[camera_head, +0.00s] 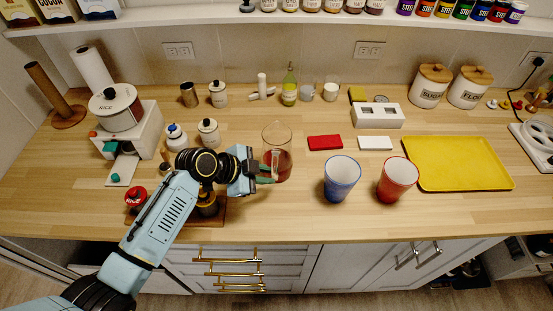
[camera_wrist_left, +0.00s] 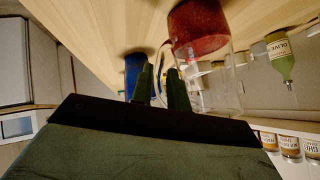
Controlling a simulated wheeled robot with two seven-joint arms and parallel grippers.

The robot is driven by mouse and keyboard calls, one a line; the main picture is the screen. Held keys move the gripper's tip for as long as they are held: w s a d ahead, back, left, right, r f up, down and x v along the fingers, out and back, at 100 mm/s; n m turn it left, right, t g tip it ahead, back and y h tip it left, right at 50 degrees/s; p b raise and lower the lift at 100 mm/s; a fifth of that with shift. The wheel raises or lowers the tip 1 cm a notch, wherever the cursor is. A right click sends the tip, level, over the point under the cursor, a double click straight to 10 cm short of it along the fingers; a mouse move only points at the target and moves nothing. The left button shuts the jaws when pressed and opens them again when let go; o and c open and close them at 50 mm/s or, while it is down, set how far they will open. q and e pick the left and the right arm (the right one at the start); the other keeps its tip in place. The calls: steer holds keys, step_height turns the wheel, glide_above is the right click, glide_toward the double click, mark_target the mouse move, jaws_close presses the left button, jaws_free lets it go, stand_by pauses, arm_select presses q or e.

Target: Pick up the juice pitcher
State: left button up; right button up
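The juice pitcher (camera_head: 282,165) is clear glass with red juice in its lower part. It stands upright on the wooden counter, left of the blue cup. My left gripper (camera_head: 266,169) reaches in from the left at the pitcher's handle side. In the left wrist view the pitcher (camera_wrist_left: 205,45) appears upside down. There the two dark fingers (camera_wrist_left: 161,85) are close together on either side of the clear handle, and the gripper looks shut on it. The exact finger contact is hard to see. My right gripper is in neither view.
A blue cup (camera_head: 341,178) and a red cup (camera_head: 397,179) stand right of the pitcher, beside a yellow tray (camera_head: 460,164). Behind are a red block (camera_head: 325,142) and an oil bottle (camera_head: 290,88).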

mark_target(275, 175)
arm_select(q)
steer(key=shift+x, duration=1.9)
steer(key=shift+c, duration=0.3)
jaws_close()
steer(key=shift+w+r, duration=0.1)
steer(key=shift+r, duration=0.05)
steer(key=shift+r, duration=0.1)
